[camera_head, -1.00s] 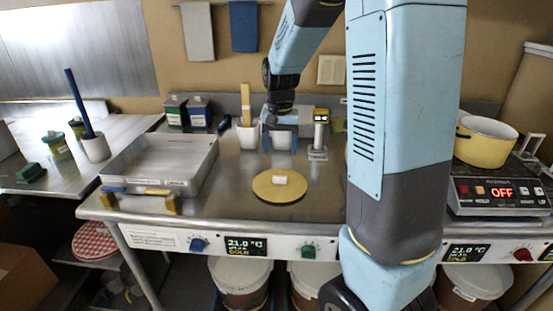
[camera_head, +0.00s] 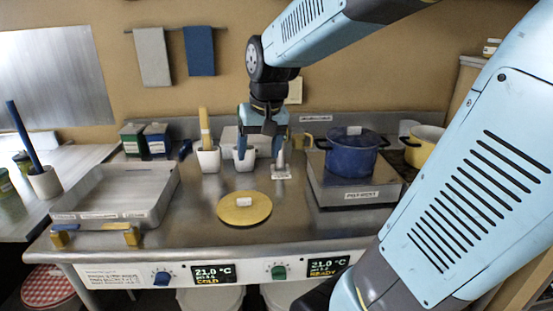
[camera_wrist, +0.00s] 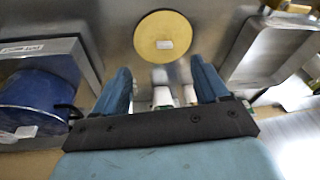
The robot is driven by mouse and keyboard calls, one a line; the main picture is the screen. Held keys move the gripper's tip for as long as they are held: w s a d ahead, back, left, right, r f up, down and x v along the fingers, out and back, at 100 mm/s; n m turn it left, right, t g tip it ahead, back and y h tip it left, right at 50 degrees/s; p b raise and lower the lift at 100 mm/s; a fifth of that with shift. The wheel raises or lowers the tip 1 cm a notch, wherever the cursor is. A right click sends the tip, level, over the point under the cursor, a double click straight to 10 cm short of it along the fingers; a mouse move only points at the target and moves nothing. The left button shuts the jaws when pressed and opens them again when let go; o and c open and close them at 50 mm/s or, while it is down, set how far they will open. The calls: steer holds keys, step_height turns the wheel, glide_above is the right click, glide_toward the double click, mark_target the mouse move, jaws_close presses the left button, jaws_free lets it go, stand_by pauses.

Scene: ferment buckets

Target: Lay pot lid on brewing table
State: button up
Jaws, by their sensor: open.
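A blue pot (camera_head: 352,155) stands on a steel hotplate (camera_head: 345,188) at the right of the brewing table (camera_head: 210,235). Its dark blue top, which looks like the pot lid (camera_head: 340,138), carries a pale block. In the wrist view the pot (camera_wrist: 38,98) is at the left. A flat yellow disc (camera_head: 232,212) with a white block on it lies on the table; it also shows in the wrist view (camera_wrist: 160,28). My gripper (camera_head: 262,152) is open and empty, pointing down at the table's back, left of the pot; its fingers also show in the wrist view (camera_wrist: 163,85).
White cups (camera_head: 244,158) and a small stand (camera_head: 281,170) are close by my gripper. A shallow steel tray (camera_head: 120,190) is at the left. A yellow pot (camera_head: 424,140) is at the far right. Bare table surrounds the disc.

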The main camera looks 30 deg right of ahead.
steer(key=s+a+r+n+t, duration=0.1)
steer(key=s+r+n+t, duration=0.1)
steer(key=s, duration=0.9)
steer(key=shift+a+r+t+h, duration=0.2)
steer(key=shift+r+t+h, duration=0.1)
steer(key=shift+s, duration=0.2)
